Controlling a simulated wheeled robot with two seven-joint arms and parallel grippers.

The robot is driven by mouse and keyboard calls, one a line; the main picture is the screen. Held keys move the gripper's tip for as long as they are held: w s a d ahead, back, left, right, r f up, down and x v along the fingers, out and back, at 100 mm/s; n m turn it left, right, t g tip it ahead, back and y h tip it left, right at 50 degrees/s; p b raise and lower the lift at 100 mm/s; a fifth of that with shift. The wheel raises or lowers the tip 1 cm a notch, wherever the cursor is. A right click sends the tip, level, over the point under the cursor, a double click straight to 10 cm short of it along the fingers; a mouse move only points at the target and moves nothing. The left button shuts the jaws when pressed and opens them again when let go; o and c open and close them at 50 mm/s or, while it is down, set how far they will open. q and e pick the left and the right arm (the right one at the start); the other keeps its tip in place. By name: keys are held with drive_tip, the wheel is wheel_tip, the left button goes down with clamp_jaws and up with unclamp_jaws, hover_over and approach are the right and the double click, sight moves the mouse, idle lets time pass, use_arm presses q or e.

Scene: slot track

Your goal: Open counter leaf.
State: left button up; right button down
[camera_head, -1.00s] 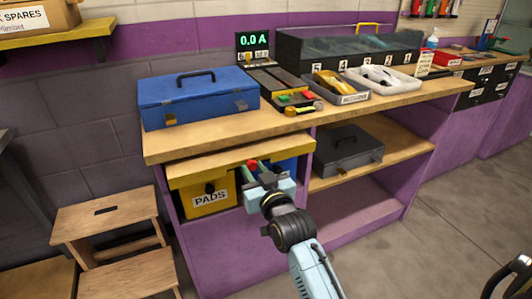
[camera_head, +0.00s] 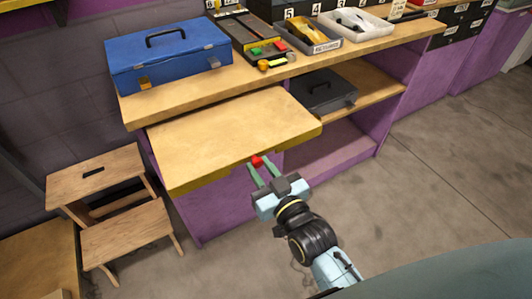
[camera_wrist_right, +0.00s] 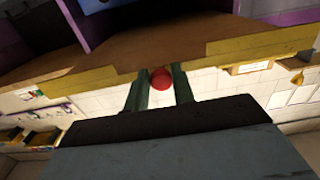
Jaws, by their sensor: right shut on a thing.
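The counter leaf (camera_head: 225,135) is a wooden panel with a yellow front edge, drawn out from under the counter top. A red knob (camera_head: 257,161) sits at its front edge. My right gripper (camera_head: 260,171) is shut on the red knob from the front. In the right wrist view the red knob (camera_wrist_right: 161,78) shows between the two green fingers, against the yellow edge of the leaf (camera_wrist_right: 100,78). My left gripper is not in view.
A blue toolbox (camera_head: 168,55) and several trays stand on the counter top (camera_head: 240,75). A dark case (camera_head: 322,90) sits on the shelf to the right. A wooden step stool (camera_head: 110,200) stands close to the left. The floor at right is clear.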

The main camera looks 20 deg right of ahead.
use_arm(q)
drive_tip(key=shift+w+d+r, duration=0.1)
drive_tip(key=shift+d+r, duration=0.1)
use_arm(e)
drive_tip(key=shift+s, duration=0.6)
drive_tip(key=c, duration=1.3)
unclamp_jaws()
drive_tip(key=shift+o, duration=0.2)
use_arm(q)
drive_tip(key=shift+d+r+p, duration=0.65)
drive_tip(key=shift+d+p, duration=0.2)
drive_tip(key=shift+p, duration=0.05)
use_arm(e)
drive_tip(key=s+d, duration=0.2)
drive_tip(key=s, duration=1.1)
drive_tip(key=shift+s, duration=0.1)
